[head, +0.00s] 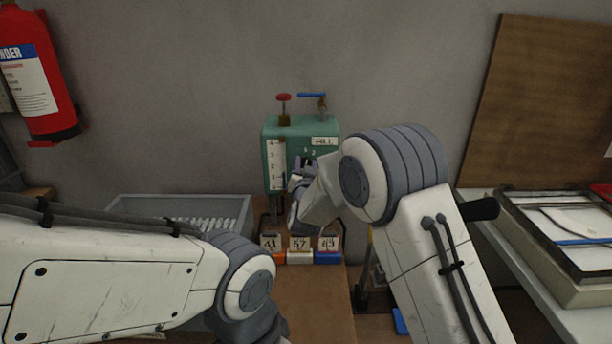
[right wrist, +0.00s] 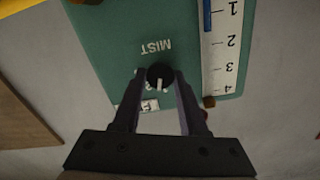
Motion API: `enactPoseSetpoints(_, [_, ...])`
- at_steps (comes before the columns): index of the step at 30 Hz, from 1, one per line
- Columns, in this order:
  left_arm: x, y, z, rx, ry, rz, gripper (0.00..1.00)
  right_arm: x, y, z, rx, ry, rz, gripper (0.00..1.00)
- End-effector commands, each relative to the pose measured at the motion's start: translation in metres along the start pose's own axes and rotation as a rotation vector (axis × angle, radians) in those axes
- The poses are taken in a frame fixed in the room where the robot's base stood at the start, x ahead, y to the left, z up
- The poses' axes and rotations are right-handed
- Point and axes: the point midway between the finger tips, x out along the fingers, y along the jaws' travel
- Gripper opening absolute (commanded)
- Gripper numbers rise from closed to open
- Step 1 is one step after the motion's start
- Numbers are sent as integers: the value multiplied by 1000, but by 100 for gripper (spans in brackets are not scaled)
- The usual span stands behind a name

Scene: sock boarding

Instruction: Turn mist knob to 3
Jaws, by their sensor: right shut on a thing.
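The mist knob (right wrist: 160,76) is black and round with a white pointer line. It sits on the front of a green box (head: 272,152) under a red handle and a blue lever. In the right wrist view, which shows the panel upside down, the word MIST is beside the knob and the pointer line runs toward the bottom of the picture. My right gripper (right wrist: 160,80) is shut on the knob, one finger on each side. The dial numbers around the knob are mostly hidden, so I cannot read its setting. My left arm shows at the lower left, its gripper out of view.
A white scale strip (right wrist: 220,45) runs beside the knob. Numbered tags 41, 57 and 63 (head: 299,245) stand below the box. A grey tray (head: 180,203) is at the left, a fire extinguisher (head: 38,75) hangs at far left, and a framed board (head: 560,232) lies at right.

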Motion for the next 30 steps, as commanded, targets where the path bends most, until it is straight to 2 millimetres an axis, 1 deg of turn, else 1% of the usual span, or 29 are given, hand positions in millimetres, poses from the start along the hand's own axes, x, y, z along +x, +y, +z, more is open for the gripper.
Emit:
enactPoseSetpoints(1, [16, -1, 1, 0, 0, 0, 0, 0, 3, 6, 47, 5, 1, 0])
enactPoseSetpoints(3, [27, -2, 2, 0, 0, 0, 0, 0, 3, 6, 115, 5, 0, 0])
enactPoseSetpoints(21, [115, -8, 6, 0, 0, 0, 0, 0, 5, 6, 686, 5, 0, 0])
enactPoseSetpoints(30, [153, -11, 8, 0, 0, 0, 0, 0, 6, 6, 962, 4, 0, 0])
